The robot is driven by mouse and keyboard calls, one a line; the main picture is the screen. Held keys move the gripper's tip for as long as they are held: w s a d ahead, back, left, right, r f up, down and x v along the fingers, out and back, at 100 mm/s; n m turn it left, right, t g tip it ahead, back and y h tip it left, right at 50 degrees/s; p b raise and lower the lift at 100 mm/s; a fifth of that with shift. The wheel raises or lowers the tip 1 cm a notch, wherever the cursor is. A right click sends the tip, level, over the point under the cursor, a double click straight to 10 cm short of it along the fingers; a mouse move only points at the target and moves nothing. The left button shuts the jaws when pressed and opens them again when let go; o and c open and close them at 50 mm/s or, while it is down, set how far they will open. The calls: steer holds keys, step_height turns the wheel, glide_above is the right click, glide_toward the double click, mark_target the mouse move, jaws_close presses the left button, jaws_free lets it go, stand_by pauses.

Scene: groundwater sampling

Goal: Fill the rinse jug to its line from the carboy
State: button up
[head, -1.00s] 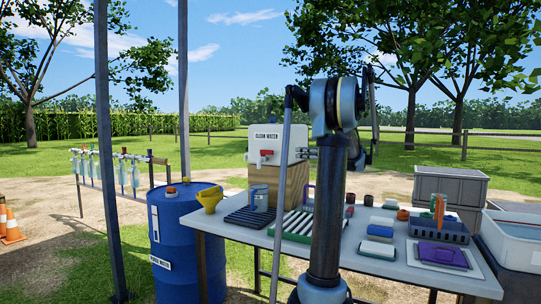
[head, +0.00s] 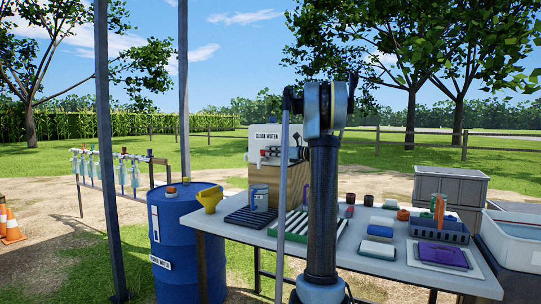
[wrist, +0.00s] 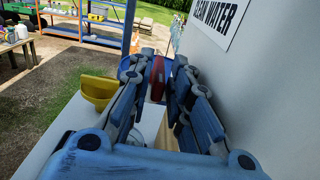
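The carboy (head: 262,133), a white box marked CLEAN WATER, stands on a wooden block at the back left of the table. Its red tap (wrist: 157,76) shows between my gripper's fingers in the wrist view. My gripper (wrist: 164,66) is open, one finger on either side of the tap; I cannot tell whether either touches it. In the head view my gripper (head: 269,152) lies across the carboy's front and hides most of the tap. The rinse jug (head: 259,196), clear and bluish, stands upright on a dark slatted tray below the tap. I cannot make out its line or any water.
A rack of white tubes (head: 297,227) lies right of the jug. The purple case (head: 442,254) and a dark basket (head: 438,229) are on the table's right.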

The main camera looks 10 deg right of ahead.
mark_target(264, 151)
steer(key=shift+w+a, duration=0.3)
steer(key=shift+a, duration=0.05)
jaws_close()
steer(key=shift+s, duration=0.1)
steer(key=m+t+h, duration=0.1)
steer(key=a+m+t+h, duration=0.1)
steer(key=s+m+t+h, duration=0.1)
steer(key=t+h, duration=0.1)
steer(key=shift+a+m, duration=0.15)
steer(key=shift+m, duration=0.25)
steer(key=shift+s+a+m+t+h, duration=0.1)
steer(key=shift+a+m+t+h, duration=0.1)
steer(key=shift+m+t+h, duration=0.55)
steer(key=shift+s+a+m+t+h, duration=0.1)
steer(key=shift+a+m+t+h, duration=0.3)
steer(key=shift+h, duration=0.7)
steer(key=shift+s+a+m+t+h, duration=0.1)
steer(key=shift+m+t+h, duration=0.15)
steer(key=shift+m+h, duration=0.6)
steer(key=shift+h, duration=0.4)
